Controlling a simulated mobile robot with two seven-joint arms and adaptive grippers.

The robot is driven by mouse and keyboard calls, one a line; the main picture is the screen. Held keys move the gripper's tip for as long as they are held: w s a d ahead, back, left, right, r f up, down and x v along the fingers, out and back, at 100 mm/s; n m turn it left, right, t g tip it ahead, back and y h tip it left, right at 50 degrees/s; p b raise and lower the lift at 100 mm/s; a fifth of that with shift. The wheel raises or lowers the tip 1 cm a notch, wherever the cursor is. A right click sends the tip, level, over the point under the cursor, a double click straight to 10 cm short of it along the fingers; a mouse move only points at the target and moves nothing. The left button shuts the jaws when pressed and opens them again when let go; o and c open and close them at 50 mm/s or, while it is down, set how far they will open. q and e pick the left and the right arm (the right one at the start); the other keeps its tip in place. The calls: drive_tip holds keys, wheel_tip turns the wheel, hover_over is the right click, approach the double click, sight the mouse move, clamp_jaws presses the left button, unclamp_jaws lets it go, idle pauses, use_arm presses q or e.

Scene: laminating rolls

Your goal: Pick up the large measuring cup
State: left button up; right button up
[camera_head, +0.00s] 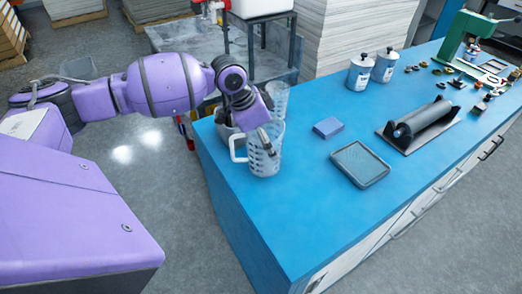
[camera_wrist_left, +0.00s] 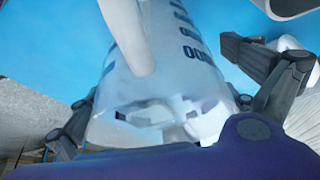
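A large, translucent measuring cup (camera_head: 264,160) with a handle on its left stands upright near the left end of the blue table. It also fills the middle of the left wrist view (camera_wrist_left: 170,70), with dark markings on its side and its pale handle toward the camera. My left gripper (camera_head: 266,122) is at the cup's rim from behind. In the left wrist view its fingers (camera_wrist_left: 165,95) are spread on either side of the cup, with blue table showing between the cup and the right finger. Contact is unclear. My right gripper is not in view.
Another clear cup (camera_head: 279,97) stands just behind, and a grey vessel (camera_head: 226,128) is partly hidden by my gripper. The front-left tabletop is clear.

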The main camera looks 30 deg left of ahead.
use_arm(q)
drive_tip(key=c, duration=1.1)
drive_tip(key=shift+r, duration=0.15)
drive_tip(key=shift+c, duration=0.4)
